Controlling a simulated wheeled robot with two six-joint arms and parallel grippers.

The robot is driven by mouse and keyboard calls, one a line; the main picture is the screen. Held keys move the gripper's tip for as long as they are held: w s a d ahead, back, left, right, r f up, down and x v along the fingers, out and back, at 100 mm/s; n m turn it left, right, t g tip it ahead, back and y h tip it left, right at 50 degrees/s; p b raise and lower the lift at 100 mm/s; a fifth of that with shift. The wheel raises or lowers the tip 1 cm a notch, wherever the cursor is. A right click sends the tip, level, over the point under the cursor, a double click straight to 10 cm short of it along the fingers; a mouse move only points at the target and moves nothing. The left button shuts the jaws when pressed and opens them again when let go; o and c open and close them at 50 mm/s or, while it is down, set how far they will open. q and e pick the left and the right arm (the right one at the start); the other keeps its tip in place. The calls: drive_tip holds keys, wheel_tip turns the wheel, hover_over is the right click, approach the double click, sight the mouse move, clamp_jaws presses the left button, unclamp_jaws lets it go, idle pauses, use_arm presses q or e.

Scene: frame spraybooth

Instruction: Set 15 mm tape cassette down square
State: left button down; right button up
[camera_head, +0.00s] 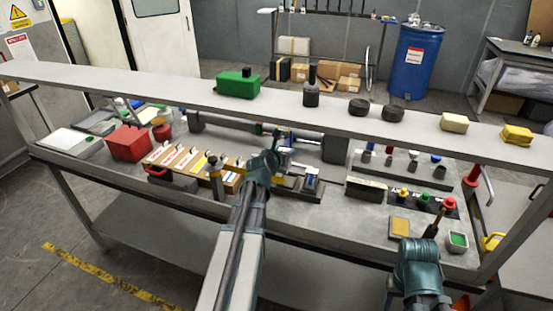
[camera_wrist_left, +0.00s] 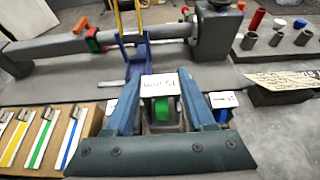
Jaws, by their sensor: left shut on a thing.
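My left gripper (camera_head: 276,152) reaches over the middle of the bench. In the left wrist view its two blue-grey fingers (camera_wrist_left: 160,105) are shut on a tape cassette (camera_wrist_left: 160,86) with a white printed label and a green part below it. The label print is too blurred to read surely. Another cassette (camera_wrist_left: 222,99), with a white label and a blue part, stands just right of the fingers; it also shows in the head view (camera_head: 311,177). Whether the held cassette touches anything beneath is hidden. My right gripper (camera_head: 434,228) is at the front right; its fingers are unclear.
A blue frame (camera_wrist_left: 135,55) with yellow uprights stands just beyond the held cassette, before a long grey tube (camera_wrist_left: 60,50). A wooden rack of striped strips (camera_wrist_left: 35,140) is at left, a lettered block (camera_wrist_left: 285,80) at right. A raised shelf (camera_head: 190,88) crosses behind.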

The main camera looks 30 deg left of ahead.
sight(288, 166)
use_arm(q)
drive_tip(key=shift+w+d, duration=0.2)
drive_tip(key=shift+w, duration=0.35)
drive_tip(key=shift+w+d, duration=0.2)
drive_tip(key=shift+w, duration=0.35)
wheel_tip(288, 166, down, 6)
drive_tip(key=b, duration=0.6)
drive_tip(key=shift+f, duration=0.2)
drive_tip(key=shift+f+b, duration=0.8)
drive_tip(key=shift+b, duration=0.2)
idle(1.1)
unclamp_jaws()
idle(0.3)
drive_tip(key=shift+r, duration=0.15)
